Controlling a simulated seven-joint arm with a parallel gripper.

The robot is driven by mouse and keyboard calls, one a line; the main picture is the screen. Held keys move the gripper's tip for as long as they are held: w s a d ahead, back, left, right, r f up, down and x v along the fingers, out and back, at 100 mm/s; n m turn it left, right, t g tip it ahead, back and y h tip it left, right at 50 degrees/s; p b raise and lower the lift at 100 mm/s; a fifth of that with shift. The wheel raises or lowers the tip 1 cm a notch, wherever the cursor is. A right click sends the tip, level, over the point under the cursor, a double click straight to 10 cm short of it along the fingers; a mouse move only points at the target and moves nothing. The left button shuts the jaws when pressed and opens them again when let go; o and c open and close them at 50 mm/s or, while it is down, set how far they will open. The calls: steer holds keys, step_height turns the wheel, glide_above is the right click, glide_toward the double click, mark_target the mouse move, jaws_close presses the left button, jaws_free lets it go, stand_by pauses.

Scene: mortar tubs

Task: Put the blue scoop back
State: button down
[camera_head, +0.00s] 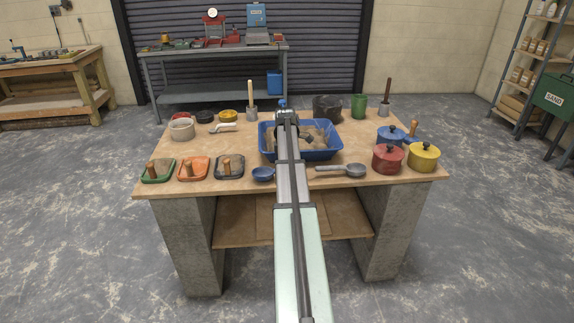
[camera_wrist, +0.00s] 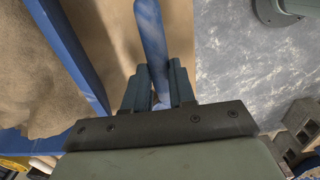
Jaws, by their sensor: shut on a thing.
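The blue scoop (camera_head: 263,173) shows its round bowl near the front edge of the table, just left of my arm in the head view. The rest of it is hidden behind my arm there. The bowl is out of sight in that view. The gripper is between the blue tub and the table's front edge. I cannot tell whether the bowl touches the table.
The blue tub (camera_head: 267,143) of sandy material stands behind the scoop. Floats with wooden handles (camera_head: 230,170) lie to the left. A grey scoop (camera_head: 345,170) lies to the right, near red (camera_head: 387,160) and yellow (camera_head: 423,158) lidded pots. Bare table shows around the blue bowl.

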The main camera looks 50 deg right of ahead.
steer(key=shift+f, duration=0.3)
steer(key=c, duration=0.9)
jaws_free()
steer(key=shift+o, duration=0.2)
steer(key=shift+r, duration=0.1)
step_height(320, 180, up, 14)
steer(key=shift+w+a+f, duration=0.15)
steer(key=shift+w+f, duration=0.05)
steer(key=shift+f, duration=0.1)
